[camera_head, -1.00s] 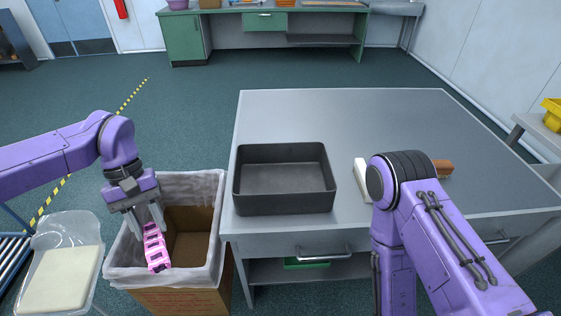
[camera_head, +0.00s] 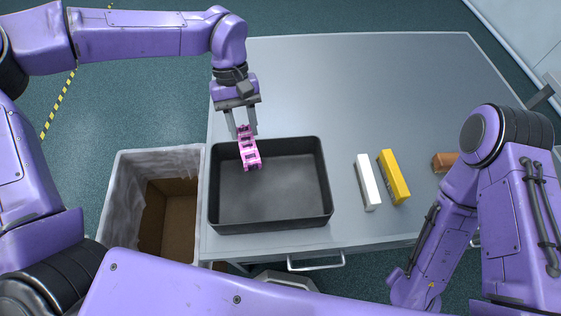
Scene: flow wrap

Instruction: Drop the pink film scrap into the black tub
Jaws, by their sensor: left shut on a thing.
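The pink film scrap (camera_head: 249,152) is a narrow pink strip with dark marks. My left gripper (camera_head: 241,131) is shut on its upper end, and the strip hangs down over the back left part of the black tub. The black tub (camera_head: 270,227) is an open rectangular tub on the grey table, and its inside looks empty. I cannot tell whether the strip's lower end touches the tub. My right arm is at the right of the view, but its gripper does not show.
A lined cardboard bin (camera_head: 125,205) stands left of the grey table (camera_head: 360,80). A white block (camera_head: 367,183), a yellow block (camera_head: 393,177) and a brown object (camera_head: 444,161) lie right of the tub. The table behind the tub is clear.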

